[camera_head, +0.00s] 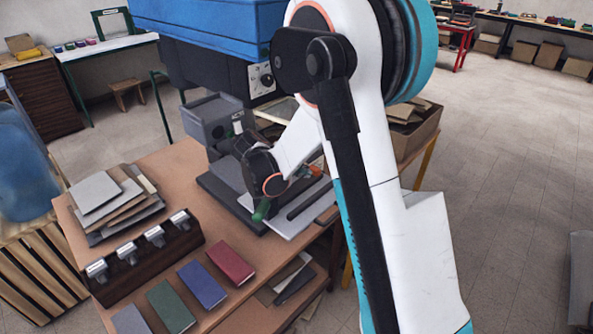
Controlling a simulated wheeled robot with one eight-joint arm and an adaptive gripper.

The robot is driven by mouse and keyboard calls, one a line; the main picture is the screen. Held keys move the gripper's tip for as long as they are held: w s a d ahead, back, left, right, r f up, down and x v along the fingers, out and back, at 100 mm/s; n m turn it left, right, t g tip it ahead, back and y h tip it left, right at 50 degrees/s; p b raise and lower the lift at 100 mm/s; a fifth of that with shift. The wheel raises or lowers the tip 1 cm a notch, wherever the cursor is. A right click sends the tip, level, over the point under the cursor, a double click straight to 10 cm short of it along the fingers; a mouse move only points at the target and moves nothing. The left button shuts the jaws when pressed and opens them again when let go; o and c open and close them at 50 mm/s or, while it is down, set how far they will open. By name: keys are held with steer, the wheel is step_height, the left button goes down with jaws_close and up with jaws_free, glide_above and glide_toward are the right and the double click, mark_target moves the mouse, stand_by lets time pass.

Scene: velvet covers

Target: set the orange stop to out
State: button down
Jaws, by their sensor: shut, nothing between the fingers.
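My gripper (251,147) is a small dark shape at the end of my white arm, over the bench-top device; its fingers are hard to make out, and it holds nothing. A small orange piece (304,176), likely the orange stop, shows on the device just right of my wrist. My wrist and arm cover part of it, so its exact setting cannot be told.
The brown bench (178,160) also carries stacked grey and tan boards (97,193), a dark rack (150,262) with several labelled stamps, and a row of coloured covers (202,284). Floor at right is open.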

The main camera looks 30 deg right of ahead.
mark_target(315, 175)
steer(key=b+x, duration=0.1)
steer(key=x, duration=0.4)
steer(key=shift+d+f, duration=0.1)
steer(key=shift+d, duration=0.1)
